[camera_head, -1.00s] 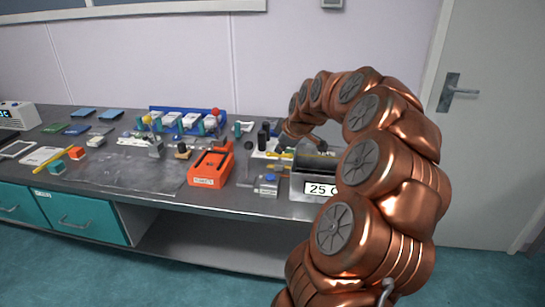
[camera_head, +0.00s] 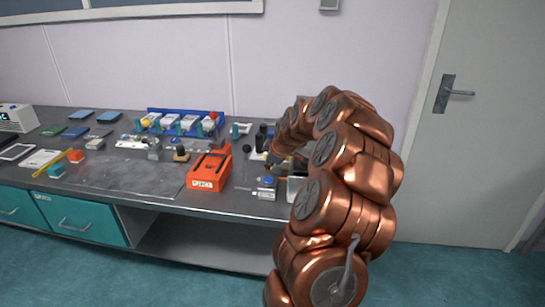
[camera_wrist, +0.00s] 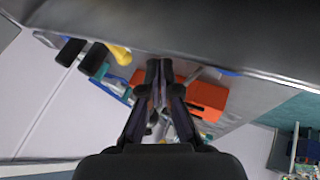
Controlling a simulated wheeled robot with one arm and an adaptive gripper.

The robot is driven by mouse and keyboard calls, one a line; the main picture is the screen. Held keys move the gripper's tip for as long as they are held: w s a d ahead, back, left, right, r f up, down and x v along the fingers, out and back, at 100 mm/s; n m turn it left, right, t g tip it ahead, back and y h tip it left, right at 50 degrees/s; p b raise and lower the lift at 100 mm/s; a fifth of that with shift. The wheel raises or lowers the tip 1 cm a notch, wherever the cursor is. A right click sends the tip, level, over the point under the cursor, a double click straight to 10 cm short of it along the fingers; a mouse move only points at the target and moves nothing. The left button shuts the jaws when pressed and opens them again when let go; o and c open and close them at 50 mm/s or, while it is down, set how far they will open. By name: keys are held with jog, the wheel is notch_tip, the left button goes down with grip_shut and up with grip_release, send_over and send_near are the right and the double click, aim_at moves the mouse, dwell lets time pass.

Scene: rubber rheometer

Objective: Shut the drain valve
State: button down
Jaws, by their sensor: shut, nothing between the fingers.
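The metal bath (camera_head: 295,189) is mostly hidden behind my arm at the right end of the bench; a sliver of its front shows. Its grey wall (camera_wrist: 220,30) seems to fill the top of the wrist view. A yellow part (camera_wrist: 118,54), perhaps the drain valve's handle, shows left of my fingertips in the wrist view. I cannot tell the valve's position for certain. My gripper (camera_wrist: 160,68) is shut and empty, its fingertips just below the grey wall and apart from the yellow part. In the head view my gripper (camera_head: 273,162) is small beside the bath.
An orange device (camera_head: 208,168) stands left of my gripper, also in the wrist view (camera_wrist: 206,97). The bench's left front (camera_head: 130,178) is fairly clear.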

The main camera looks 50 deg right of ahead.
jog(key=shift+w+d+f+p, duration=0.25)
jog(key=shift+w+d+p, duration=0.15)
jog(key=shift+w+d, duration=0.4)
jog(key=shift+w+d+f+p, duration=0.2)
jog(key=shift+w+d+p, duration=0.15)
jog(key=shift+w+d, duration=0.4)
jog(key=shift+s+d, duration=0.15)
